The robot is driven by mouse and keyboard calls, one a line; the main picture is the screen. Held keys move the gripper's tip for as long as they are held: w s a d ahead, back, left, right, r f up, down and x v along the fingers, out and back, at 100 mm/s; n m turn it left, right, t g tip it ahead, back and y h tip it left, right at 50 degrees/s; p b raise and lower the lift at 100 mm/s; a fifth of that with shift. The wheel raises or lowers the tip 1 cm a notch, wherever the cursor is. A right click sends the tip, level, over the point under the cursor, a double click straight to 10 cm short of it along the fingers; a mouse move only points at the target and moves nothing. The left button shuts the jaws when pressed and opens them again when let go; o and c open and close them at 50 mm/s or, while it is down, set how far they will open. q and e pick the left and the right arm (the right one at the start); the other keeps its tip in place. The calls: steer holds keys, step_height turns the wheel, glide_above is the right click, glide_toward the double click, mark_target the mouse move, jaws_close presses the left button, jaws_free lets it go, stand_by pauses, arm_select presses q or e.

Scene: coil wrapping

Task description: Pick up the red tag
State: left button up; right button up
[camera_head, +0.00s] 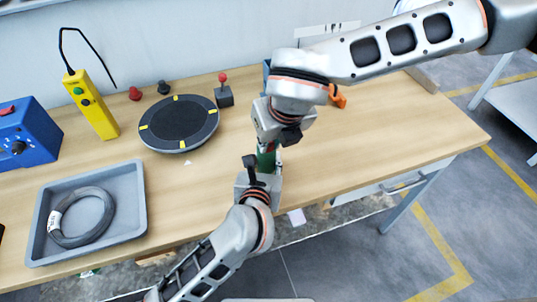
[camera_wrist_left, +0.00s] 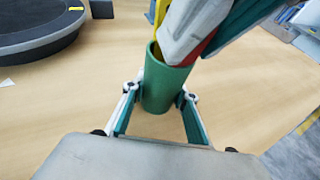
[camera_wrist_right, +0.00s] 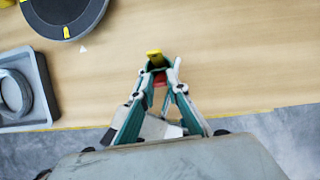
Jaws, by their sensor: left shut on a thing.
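A green cup (camera_wrist_left: 160,92) stands between the fingers of my left gripper (camera_wrist_left: 160,99), which is shut on it. In the head view the cup (camera_head: 266,160) shows between my two grippers. The red tag (camera_wrist_left: 190,56) shows only as a sliver at the cup's mouth in the left wrist view, mostly hidden by my right gripper. In the right wrist view red (camera_wrist_right: 160,79) shows between the fingertips of my right gripper (camera_wrist_right: 163,74). My right gripper (camera_head: 284,135) is at the cup's mouth from above; whether its fingers grip the tag is unclear.
A yellow piece (camera_wrist_right: 154,57) also stands in the cup, close by the red. A round dark turntable (camera_head: 178,124), a grey tray (camera_head: 139,190) with a black coil (camera_head: 62,238), a yellow handset (camera_head: 95,105) and a blue box (camera_head: 42,140) lie left. The table's right side is mostly clear.

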stand_by(0.3)
step_height(320, 180, up, 28)
stand_by(0.4)
arm_select(q)
steer(key=o, duration=1.2)
